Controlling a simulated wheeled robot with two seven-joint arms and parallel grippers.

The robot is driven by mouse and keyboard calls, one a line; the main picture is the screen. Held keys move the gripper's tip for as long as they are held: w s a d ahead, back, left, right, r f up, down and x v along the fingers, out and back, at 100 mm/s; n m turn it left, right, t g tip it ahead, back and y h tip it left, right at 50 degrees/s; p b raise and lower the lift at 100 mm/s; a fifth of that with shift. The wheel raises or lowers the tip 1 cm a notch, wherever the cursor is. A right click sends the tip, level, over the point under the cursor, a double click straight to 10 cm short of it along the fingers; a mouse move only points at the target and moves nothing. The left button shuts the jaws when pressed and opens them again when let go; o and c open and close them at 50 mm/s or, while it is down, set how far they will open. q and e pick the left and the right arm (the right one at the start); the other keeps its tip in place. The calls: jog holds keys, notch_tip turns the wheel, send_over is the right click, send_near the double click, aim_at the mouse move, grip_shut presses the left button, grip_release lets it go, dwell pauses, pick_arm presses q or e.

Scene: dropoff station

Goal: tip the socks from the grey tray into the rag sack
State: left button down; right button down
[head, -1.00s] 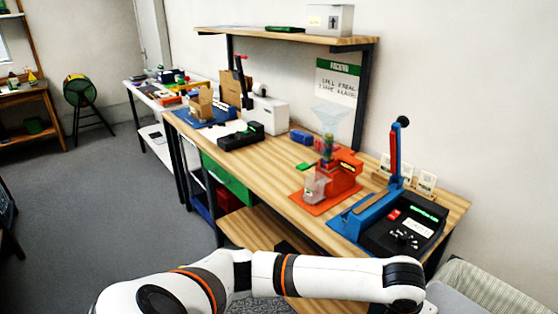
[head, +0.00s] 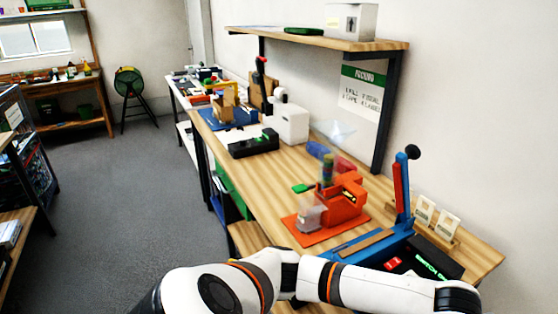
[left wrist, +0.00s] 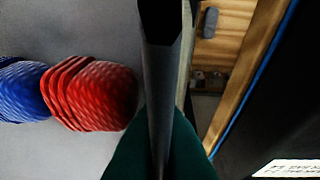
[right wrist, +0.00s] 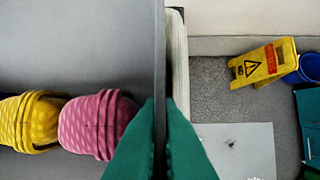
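The grey tray shows in the left wrist view (left wrist: 70,150) and in the right wrist view (right wrist: 80,30), seen from above. Bundled socks lie in it: a red bundle (left wrist: 95,95) and a blue bundle (left wrist: 22,90) on one side, a pink bundle (right wrist: 95,125) and a yellow bundle (right wrist: 30,120) on the other. My left gripper (left wrist: 160,145) and my right gripper (right wrist: 160,125) each have green fingers closed on either side of a tray wall. A pale fabric strip (right wrist: 178,60) beside the tray may be the rag sack; most of it is hidden. Neither gripper shows in the head view.
A wooden workbench (head: 275,185) carries an orange machine (head: 335,205), a blue press (head: 365,245) and a black box (head: 254,143). A yellow floor sign (right wrist: 263,62) and a blue bucket (right wrist: 308,68) stand on the floor. Grey floor (head: 110,200) left of the bench is open.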

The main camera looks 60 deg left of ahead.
pick_arm(q)
jog(key=shift+a, duration=0.1)
pick_arm(e)
jog(key=shift+d, duration=0.1)
pick_arm(q)
jog(key=shift+g, duration=0.7)
pick_arm(e)
jog(key=shift+r+g, duration=0.1)
jog(key=shift+g, duration=0.8)
pick_arm(q)
jog(key=shift+w+f+g, duration=0.1)
jog(key=shift+w+g, duration=0.05)
jog(key=shift+g, duration=0.35)
pick_arm(e)
jog(key=shift+w+g, duration=0.2)
jog(key=shift+g, duration=0.2)
pick_arm(q)
jog(key=shift+s, duration=0.2)
pick_arm(e)
jog(key=shift+s, duration=0.2)
pick_arm(q)
jog(key=shift+w, duration=0.1)
pick_arm(e)
jog(key=shift+w, duration=0.1)
